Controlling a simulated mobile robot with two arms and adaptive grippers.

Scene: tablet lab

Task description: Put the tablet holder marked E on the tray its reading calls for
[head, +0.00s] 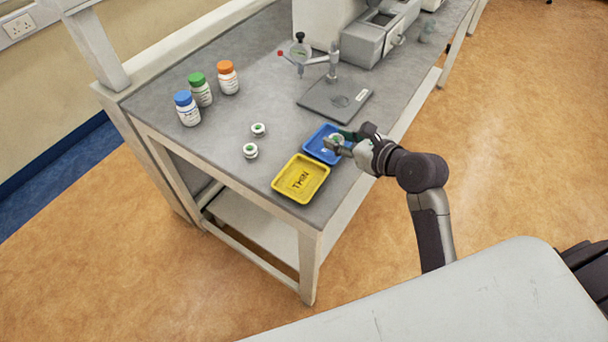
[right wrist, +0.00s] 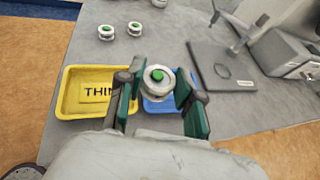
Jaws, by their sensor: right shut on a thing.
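A white round tablet holder with a green centre (right wrist: 157,77) sits between the fingers of my right gripper (head: 337,144). The gripper is shut on it, over the blue tray (head: 314,149). The gripper and holder hide part of that tray and its label, and I cannot tell whether the holder touches it. The yellow tray (head: 281,184), labelled THIN, lies beside it at the table's near corner and is empty. Two similar holders, one nearer (head: 250,151) and one farther (head: 258,129), stand on the table. No letter on any holder is legible. My left gripper is not in view.
Three white bottles stand at the back left, with blue (head: 188,111), green (head: 201,92) and orange (head: 228,80) caps. A dial gauge (head: 300,53) on a stand with a dark base (head: 322,99) is behind the blue tray. A grey machine (head: 375,40) stands farther back.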

